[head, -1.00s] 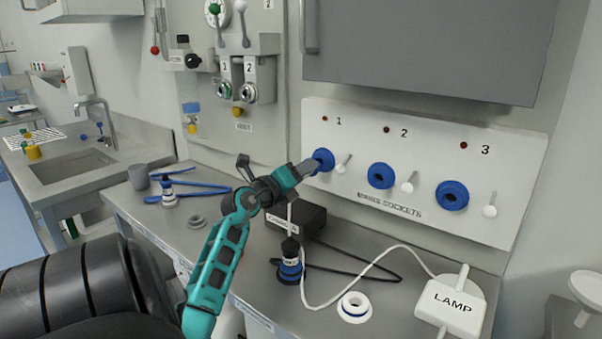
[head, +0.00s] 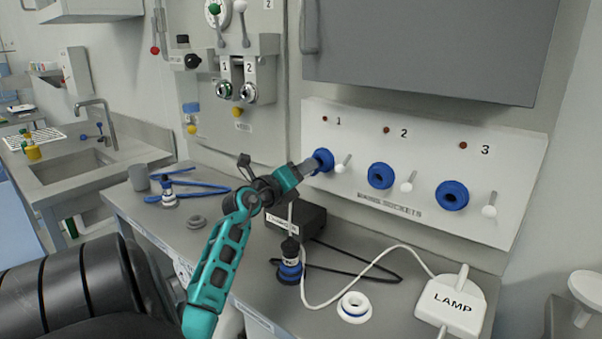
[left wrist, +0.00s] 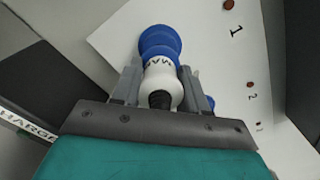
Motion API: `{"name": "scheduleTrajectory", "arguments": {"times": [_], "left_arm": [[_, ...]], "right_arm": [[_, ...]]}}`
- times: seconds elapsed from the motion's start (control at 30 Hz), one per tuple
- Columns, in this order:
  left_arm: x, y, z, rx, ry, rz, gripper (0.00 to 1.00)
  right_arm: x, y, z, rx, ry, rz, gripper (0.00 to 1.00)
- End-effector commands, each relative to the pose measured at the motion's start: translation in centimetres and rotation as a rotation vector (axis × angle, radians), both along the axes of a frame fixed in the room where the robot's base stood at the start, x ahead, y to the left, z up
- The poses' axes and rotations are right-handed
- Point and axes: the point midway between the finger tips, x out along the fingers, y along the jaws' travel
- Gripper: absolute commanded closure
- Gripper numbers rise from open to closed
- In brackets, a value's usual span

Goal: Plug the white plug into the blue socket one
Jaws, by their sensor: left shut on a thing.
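The white plug (left wrist: 160,84), with a dark label and a black ribbed cord end, is between the fingers of my left gripper (head: 307,168), which is shut on it. The plug's front meets the blue socket one (left wrist: 158,42) in the left wrist view; how deep it sits I cannot tell. In the head view the blue socket one (head: 323,160) is at the left end of the white panel (head: 400,218), partly behind my fingertips, and the plug is hidden by my gripper. My right gripper is not in view.
Blue socket two (head: 381,175) and blue socket three (head: 452,195) are empty, with white levers beside the sockets. Below stand a black charger box (head: 301,222), a blue-and-black plug (head: 290,262), a white ring holder (head: 354,307) and the white LAMP box (head: 452,303) with its cord.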

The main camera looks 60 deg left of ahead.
Motion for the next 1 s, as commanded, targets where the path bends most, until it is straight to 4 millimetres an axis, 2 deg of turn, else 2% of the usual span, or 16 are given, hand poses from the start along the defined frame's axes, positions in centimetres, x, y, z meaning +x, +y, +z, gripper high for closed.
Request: {"name": "scheduleTrajectory", "arguments": {"times": [1.0], "left_arm": [[1.9,0.6,0.0,0.001,0.000,0.000,1.00]], "right_arm": [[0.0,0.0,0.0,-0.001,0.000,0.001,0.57]]}}
